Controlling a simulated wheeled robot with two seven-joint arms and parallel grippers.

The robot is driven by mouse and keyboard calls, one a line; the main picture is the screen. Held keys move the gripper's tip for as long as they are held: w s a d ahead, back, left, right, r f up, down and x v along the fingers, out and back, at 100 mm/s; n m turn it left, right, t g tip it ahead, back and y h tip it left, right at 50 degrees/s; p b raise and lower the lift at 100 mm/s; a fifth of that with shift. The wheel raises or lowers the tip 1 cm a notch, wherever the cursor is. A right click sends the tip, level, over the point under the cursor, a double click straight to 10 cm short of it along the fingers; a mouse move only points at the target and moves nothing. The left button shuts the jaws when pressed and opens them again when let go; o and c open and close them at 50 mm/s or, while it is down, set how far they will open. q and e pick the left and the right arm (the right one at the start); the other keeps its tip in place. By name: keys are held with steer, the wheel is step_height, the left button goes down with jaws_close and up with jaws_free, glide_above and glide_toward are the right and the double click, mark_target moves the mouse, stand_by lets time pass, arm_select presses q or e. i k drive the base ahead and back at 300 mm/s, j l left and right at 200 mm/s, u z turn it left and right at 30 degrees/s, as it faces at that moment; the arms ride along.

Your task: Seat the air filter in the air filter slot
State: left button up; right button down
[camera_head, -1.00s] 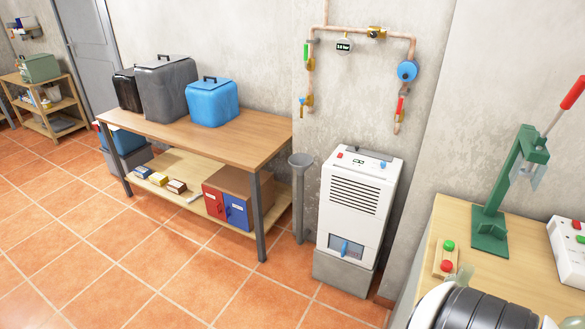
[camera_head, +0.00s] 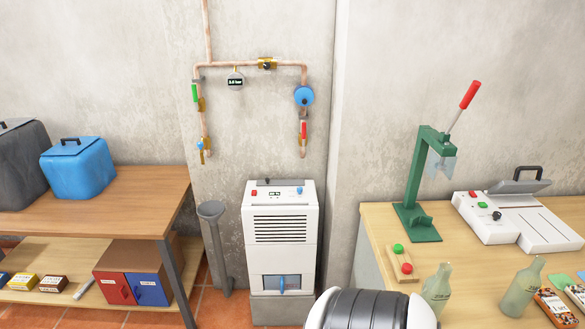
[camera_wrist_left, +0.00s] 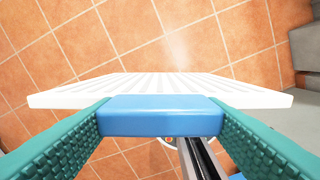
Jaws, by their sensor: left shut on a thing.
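The air filter is a thin white ribbed panel (camera_wrist_left: 160,88) with a blue grip block (camera_wrist_left: 155,116). It shows only in the left wrist view, seen almost edge-on. My left gripper (camera_wrist_left: 156,112) has its teal fingers shut on the blue block, with the panel just beyond them over the tiled floor. In the head view a white dehumidifier (camera_head: 259,222) stands on a grey plinth by the wall, with a louvred front and a small window with a blue handle (camera_head: 281,284). I cannot make out an air filter slot. My right gripper is not in view.
A wooden bench (camera_head: 110,212) with bins and boxes stands left of the dehumidifier. A workbench (camera_head: 375,230) on the right holds a green lever press (camera_head: 418,190), a white sealer (camera_head: 500,228) and bottles. A grey standpipe (camera_head: 217,250) is close at the dehumidifier's left.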

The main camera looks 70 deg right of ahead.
mark_target(280, 239)
steer(key=i+l+z, duration=0.1)
steer(key=z, duration=0.35)
steer(key=i+z, duration=0.3)
steer(key=z, duration=0.2)
steer(key=i+j+z, duration=0.1)
steer(key=z, duration=0.35)
steer(key=i+j+z, duration=0.15)
steer(key=z, duration=0.3)
steer(key=i, duration=0.1)
